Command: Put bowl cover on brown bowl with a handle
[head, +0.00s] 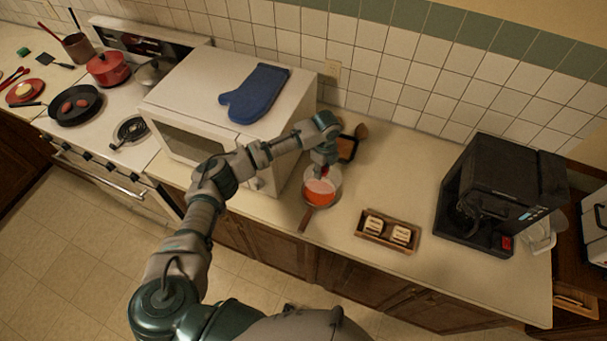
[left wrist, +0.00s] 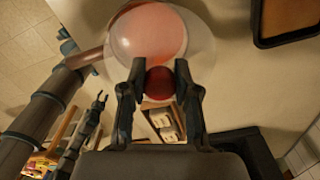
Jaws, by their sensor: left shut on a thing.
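My left gripper (left wrist: 160,82) is shut on the red knob (left wrist: 160,82) of the clear, round bowl cover (left wrist: 200,42). In the head view, the left gripper (head: 325,168) is above the brown bowl (head: 319,198), and the clear cover (head: 333,176) shows over its far side. The bowl has orange contents, and its brown handle (head: 305,219) points toward the counter's front. In the left wrist view, the cover overlaps the bowl; whether it touches the rim cannot be told. My right gripper does not show in the head view; a dark jointed part in the left wrist view may be it.
A white microwave (head: 222,115) with a blue mitt (head: 255,92) stands left of the bowl. A dark-rimmed tray (head: 346,149) lies behind it. A wooden tray (head: 371,238) with toast and a black coffee machine (head: 500,190) are to the right. Counter between them is clear.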

